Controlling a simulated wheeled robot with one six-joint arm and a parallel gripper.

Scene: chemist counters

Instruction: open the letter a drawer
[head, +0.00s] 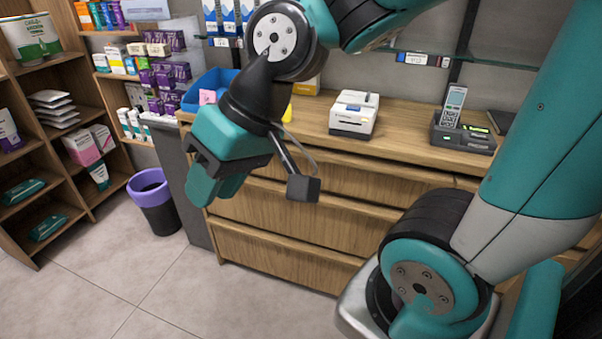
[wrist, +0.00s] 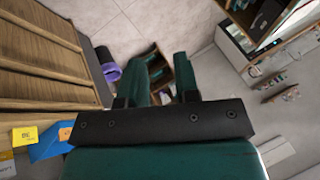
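The wooden counter (head: 400,149) has several wide drawer fronts stacked below its top. An upper drawer front (head: 350,181), a middle one (head: 290,212) and a bottom one (head: 275,258) look closed. I can read no letter on any of them, so I cannot tell which is drawer A. My arm hides part of the fronts. The fronts also show at the left of the wrist view (wrist: 40,50). My gripper (head: 214,192) is in front of the counter's left end, pointing down. In the wrist view its two teal fingers (wrist: 166,75) are apart with nothing between them.
A dark bin with a purple rim (head: 149,188) stands on the floor left of the counter. Shelves (head: 75,80) line the left wall. A white printer (head: 354,112) and a phone base (head: 464,137) stand on the counter. The floor (head: 150,270) in front is clear.

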